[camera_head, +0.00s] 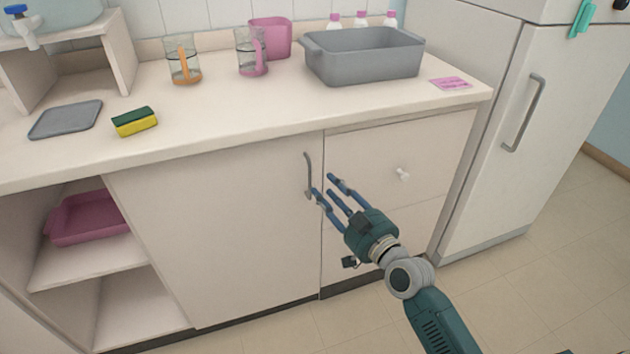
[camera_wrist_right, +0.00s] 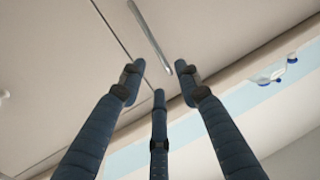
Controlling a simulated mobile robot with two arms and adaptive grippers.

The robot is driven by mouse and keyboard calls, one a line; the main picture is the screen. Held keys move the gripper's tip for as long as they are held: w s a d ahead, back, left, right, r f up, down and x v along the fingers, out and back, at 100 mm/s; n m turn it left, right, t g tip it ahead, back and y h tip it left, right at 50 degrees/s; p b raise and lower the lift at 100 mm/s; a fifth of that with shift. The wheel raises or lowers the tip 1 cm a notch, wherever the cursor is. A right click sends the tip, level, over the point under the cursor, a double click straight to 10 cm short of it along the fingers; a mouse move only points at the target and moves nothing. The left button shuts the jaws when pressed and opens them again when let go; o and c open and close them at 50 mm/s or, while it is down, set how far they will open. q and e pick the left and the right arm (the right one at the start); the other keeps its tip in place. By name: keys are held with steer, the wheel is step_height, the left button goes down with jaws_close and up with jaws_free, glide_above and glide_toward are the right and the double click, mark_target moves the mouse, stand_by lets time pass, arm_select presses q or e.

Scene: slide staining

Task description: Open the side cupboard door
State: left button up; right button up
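The side cupboard door (camera_head: 215,230) is a flat cream panel under the counter, and it is closed. Its grey bar handle (camera_head: 308,175) stands upright near the door's right edge. My right gripper (camera_head: 325,184) has its three blue fingers spread and empty, just right of the handle's lower end. In the right wrist view the handle (camera_wrist_right: 152,38) comes down from the top towards the gap between the fingertips (camera_wrist_right: 160,80). I cannot tell whether any finger touches it. My left gripper is not in view.
Drawers with a white knob (camera_head: 403,174) are right of the door. A fridge (camera_head: 490,120) stands further right. Open shelves with a pink tray (camera_head: 85,222) are at the left. The counter (camera_head: 225,110) holds a grey basin (camera_head: 365,58), jugs (camera_head: 183,62) and a sponge (camera_head: 134,121). Floor in front is clear.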

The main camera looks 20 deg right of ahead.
steer(key=x, duration=0.6)
steer(key=shift+a, duration=0.1)
steer(key=shift+c, duration=0.5)
jaws_close()
